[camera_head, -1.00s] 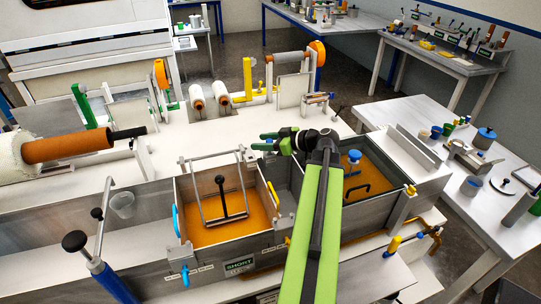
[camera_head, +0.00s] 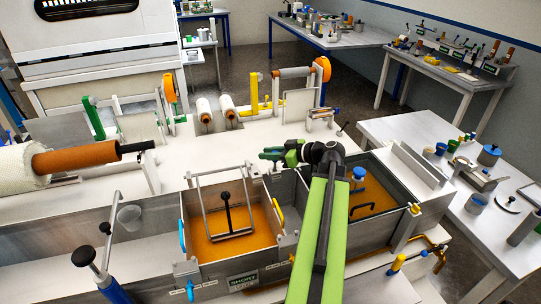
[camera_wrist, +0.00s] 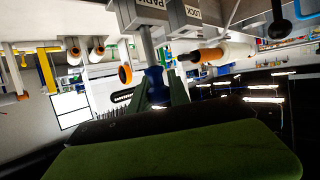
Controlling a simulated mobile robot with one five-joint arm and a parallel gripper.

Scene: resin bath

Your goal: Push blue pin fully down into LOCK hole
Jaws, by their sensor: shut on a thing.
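My gripper (camera_head: 270,155) is at the back edge of the bath in the head view, pointing left. In the wrist view my gripper (camera_wrist: 160,93) has its two green fingers shut on the blue pin (camera_wrist: 154,76). A grey shaft runs from the pin's blue head to the grey block marked PARK (camera_wrist: 150,12). I cannot tell whether the shaft is inside that block or in front of it. The block marked LOCK (camera_wrist: 194,18) is beside it to the right. Its hole does not show, and I cannot make out the pin's tip.
The bath has a left tank (camera_head: 184,215) and a right tank (camera_head: 398,228), both with orange resin. A black-handled frame (camera_head: 226,205) stands in the left tank. A blue-topped fitting (camera_head: 358,173) stands at the right tank. A white deck with rollers (camera_head: 205,112) lies behind.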

